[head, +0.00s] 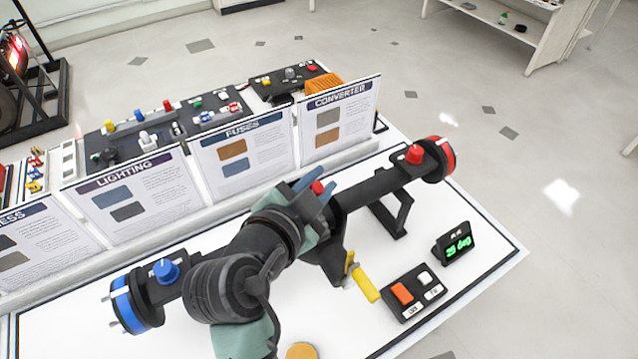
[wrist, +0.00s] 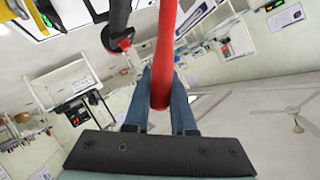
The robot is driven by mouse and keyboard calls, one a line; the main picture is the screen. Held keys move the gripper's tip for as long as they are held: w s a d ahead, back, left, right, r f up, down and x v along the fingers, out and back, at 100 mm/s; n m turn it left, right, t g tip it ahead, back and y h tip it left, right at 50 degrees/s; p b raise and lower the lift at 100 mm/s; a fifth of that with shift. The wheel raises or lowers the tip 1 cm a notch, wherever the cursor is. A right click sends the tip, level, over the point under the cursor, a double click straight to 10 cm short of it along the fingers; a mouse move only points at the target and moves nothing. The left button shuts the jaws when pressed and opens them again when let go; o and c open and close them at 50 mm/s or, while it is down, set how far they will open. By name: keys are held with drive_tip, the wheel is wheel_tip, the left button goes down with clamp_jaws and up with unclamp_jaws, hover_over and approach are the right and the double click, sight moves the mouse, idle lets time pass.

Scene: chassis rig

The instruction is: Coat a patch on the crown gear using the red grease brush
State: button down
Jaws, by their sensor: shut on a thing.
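My gripper (head: 314,190) is shut on the red grease brush (wrist: 166,45), whose red handle runs up between the two blue fingers in the wrist view. In the head view only a small red bit of the brush shows at the fingertips, above the middle of a black axle. I cannot see its bristles. The axle (head: 372,189) has a red-rimmed hub (head: 440,158) at its right end and a blue-rimmed hub (head: 135,300) at its left end. My arm hides the axle's middle, and I cannot make out the crown gear or whether the brush touches it.
A yellow handle (head: 364,283) sticks out below the axle's middle. A switch box (head: 416,293) and a green-lit display (head: 454,243) stand at the right front. Upright cards, including FUSES (head: 243,160) and CONVERTER (head: 339,118), line the back.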

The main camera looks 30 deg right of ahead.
drive_tip(key=shift+r, duration=0.7)
wheel_tip(320, 180, up, 3)
drive_tip(key=p, duration=0.2)
drive_tip(key=shift+p, duration=0.3)
